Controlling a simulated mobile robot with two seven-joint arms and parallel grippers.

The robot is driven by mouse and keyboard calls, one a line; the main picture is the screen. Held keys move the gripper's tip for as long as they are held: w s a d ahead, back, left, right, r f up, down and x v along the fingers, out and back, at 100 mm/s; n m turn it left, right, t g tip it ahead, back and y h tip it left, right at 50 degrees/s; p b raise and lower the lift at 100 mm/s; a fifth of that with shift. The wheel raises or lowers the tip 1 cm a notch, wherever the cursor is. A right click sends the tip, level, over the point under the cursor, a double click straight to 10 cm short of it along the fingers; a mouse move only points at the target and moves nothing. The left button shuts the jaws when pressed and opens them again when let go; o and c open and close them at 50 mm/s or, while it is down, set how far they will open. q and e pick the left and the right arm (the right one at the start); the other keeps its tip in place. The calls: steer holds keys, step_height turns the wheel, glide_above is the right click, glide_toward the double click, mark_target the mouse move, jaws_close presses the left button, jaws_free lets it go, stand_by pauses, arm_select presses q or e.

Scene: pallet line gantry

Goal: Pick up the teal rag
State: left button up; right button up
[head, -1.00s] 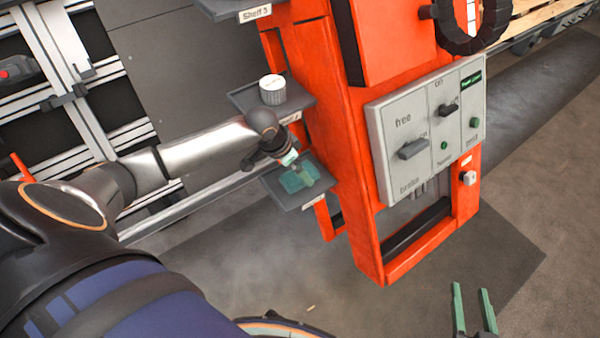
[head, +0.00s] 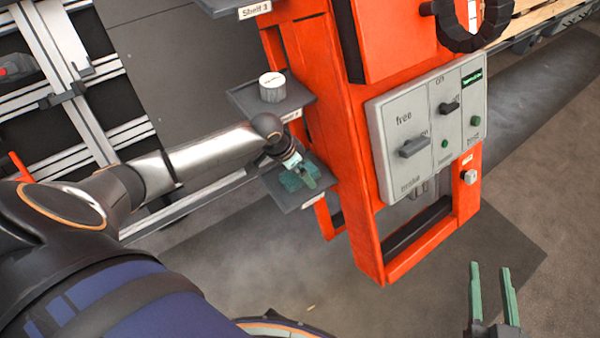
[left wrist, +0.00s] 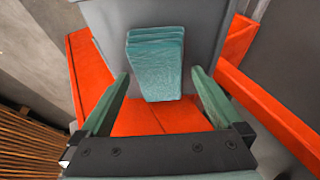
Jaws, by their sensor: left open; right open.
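The teal rag (head: 291,181) lies folded on a small dark grey shelf (head: 291,204), the lowest one on the left side of the orange gantry post. In the left wrist view the rag (left wrist: 155,65) shows as a layered stack on the grey shelf plate (left wrist: 205,20). My left gripper (head: 306,176) is at this shelf, partly covering the rag in the head view. In the left wrist view its green fingers (left wrist: 160,85) are apart, one on each side of the rag's near end, not closed on it. My right gripper (head: 490,268) is open and empty at the lower right, over the floor.
A white-topped round container (head: 272,87) stands on the shelf just above. The orange post (head: 370,245) rises beside the shelves. A grey switch panel (head: 427,130) with levers faces outward on it. The floor below is clear.

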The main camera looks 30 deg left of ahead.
arm_select(q)
steer(key=shift+f, duration=0.2)
stand_by(0.3)
steer(key=c, duration=1.4)
